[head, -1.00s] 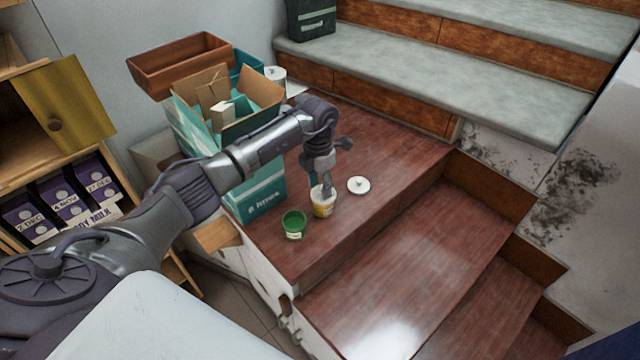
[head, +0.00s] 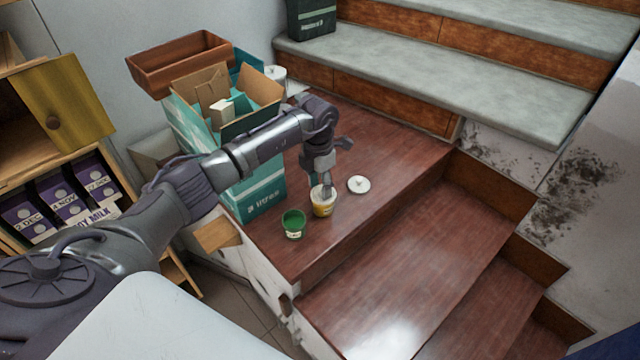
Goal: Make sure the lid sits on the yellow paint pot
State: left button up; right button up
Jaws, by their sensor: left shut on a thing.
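The yellow paint pot (head: 323,209) stands upright on the brown wooden landing. A pale, whitish lid (head: 315,193) shows at the pot's top, partly hidden by my left gripper (head: 326,187). That gripper points down over the pot and is shut on the lid. I cannot tell whether the lid is fully seated on the rim. A second white round lid (head: 358,185) with a small dark mark in its middle lies flat to the right, apart from the pot. My right gripper is not in view.
An open green paint pot (head: 293,223) stands close on the left of the yellow pot. A teal carton (head: 262,190) with open flaps stands behind on the left. The landing's front edge drops to lower steps (head: 400,255). The landing right of the loose lid is clear.

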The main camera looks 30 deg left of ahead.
pick_arm(q)
jog(key=o, duration=1.2)
jog(key=o, duration=0.5)
jog(key=shift+c, duration=0.2)
jog(key=shift+r, duration=0.15)
jog(key=shift+r+p, duration=2.35)
jog(key=shift+r, duration=1.05)
